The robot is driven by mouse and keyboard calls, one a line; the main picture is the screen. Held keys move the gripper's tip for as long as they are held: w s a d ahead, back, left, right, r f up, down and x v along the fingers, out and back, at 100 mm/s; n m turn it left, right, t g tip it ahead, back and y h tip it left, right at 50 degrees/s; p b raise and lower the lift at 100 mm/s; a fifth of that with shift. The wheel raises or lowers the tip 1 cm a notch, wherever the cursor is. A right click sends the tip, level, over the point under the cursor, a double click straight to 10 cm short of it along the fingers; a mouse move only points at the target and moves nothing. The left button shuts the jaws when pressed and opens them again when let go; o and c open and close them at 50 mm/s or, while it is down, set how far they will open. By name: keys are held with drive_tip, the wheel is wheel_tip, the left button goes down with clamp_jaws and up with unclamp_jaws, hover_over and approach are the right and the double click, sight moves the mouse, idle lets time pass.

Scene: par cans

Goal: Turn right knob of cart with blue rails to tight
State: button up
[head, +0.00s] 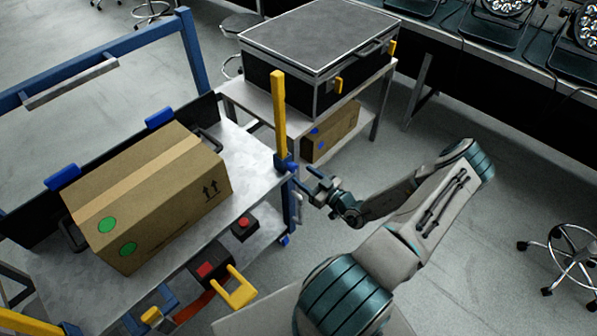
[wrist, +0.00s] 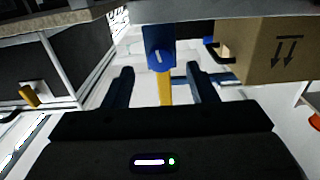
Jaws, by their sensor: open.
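The cart with blue rails (head: 255,185) stands at the left in the head view. At its right corner, below a yellow post (head: 279,105), is a blue knob (head: 284,162). The knob also shows in the wrist view (wrist: 159,50), facing me with a short white mark that looks nearly upright. My gripper (head: 312,187) is just right of that corner. In the wrist view my gripper (wrist: 158,75) is open and empty, with one dark finger on each side. The knob appears between and beyond the fingertips; I cannot tell the exact gap.
A cardboard box (head: 150,190) lies on the cart top. A red button box (head: 245,226) and a yellow handle (head: 236,290) are at the cart's near side. A black case (head: 315,50) stands on a table behind. A stool (head: 565,265) is at the right; floor between is clear.

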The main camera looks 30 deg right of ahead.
drive_tip(key=v, duration=0.9)
drive_tip(key=shift+s, duration=0.1)
